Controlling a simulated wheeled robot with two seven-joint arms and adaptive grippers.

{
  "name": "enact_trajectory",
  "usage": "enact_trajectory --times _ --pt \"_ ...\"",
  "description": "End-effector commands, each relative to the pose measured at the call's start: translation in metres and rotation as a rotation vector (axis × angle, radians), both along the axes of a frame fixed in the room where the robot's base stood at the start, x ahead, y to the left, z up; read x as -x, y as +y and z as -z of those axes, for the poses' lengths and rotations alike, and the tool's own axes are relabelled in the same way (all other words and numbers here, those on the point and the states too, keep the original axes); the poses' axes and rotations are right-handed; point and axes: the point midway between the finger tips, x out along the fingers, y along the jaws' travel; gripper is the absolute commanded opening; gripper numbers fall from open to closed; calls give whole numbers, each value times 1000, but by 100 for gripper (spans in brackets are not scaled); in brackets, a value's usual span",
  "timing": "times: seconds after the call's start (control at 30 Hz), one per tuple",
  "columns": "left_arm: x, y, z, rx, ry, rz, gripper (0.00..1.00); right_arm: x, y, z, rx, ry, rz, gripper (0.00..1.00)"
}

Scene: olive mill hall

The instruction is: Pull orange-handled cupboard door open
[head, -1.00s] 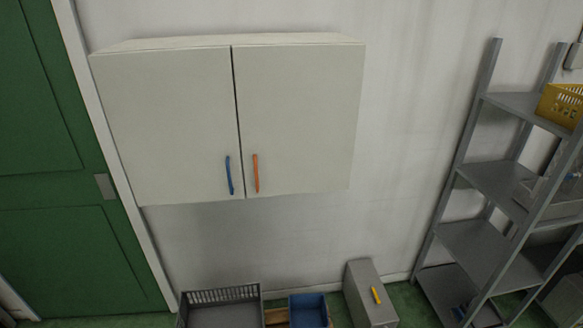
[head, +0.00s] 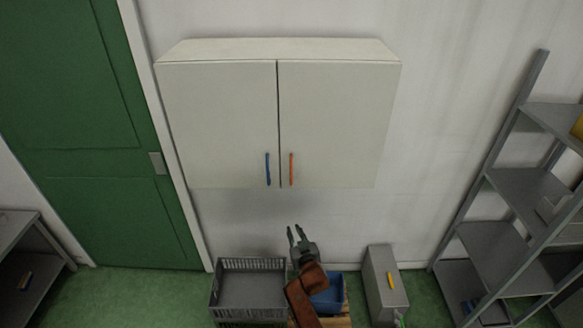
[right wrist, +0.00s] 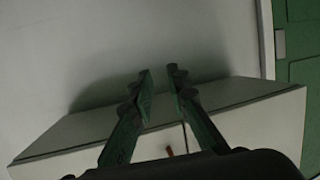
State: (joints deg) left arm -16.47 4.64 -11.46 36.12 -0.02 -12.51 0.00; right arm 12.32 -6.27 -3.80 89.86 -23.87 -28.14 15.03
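A pale wall cupboard (head: 220,110) with two doors hangs on the white wall; both doors are shut. The right door (head: 338,120) has an orange handle (head: 291,169) near its lower inner corner. The left door has a blue handle (head: 267,169) beside it. My right gripper (head: 296,230) is below the cupboard, apart from the orange handle, with its fingers spread and nothing between them. The right wrist view shows the open gripper (right wrist: 160,75), the cupboard (right wrist: 255,115) and a small part of the orange handle (right wrist: 169,151). My left gripper is not in view.
On the floor below stand a grey crate (head: 250,262), a blue bin (head: 333,290) and a grey box with a yellow handle (head: 378,268). A grey shelf rack (head: 490,245) stands right, a green door (head: 75,130) left. The wall around the cupboard is clear.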

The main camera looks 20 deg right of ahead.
Motion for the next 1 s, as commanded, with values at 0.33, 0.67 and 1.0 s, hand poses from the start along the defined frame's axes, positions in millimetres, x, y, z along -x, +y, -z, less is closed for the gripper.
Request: enact_trajectory --times 0.33,0.67,1.0 --pt "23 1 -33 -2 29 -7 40 -9 -5 -219 -52 -258 65 15" --pt "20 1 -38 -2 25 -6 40 -47 -8 -228 -54 -270 67 15" --pt "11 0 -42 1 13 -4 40 -83 -11 -227 -54 -270 67 15"
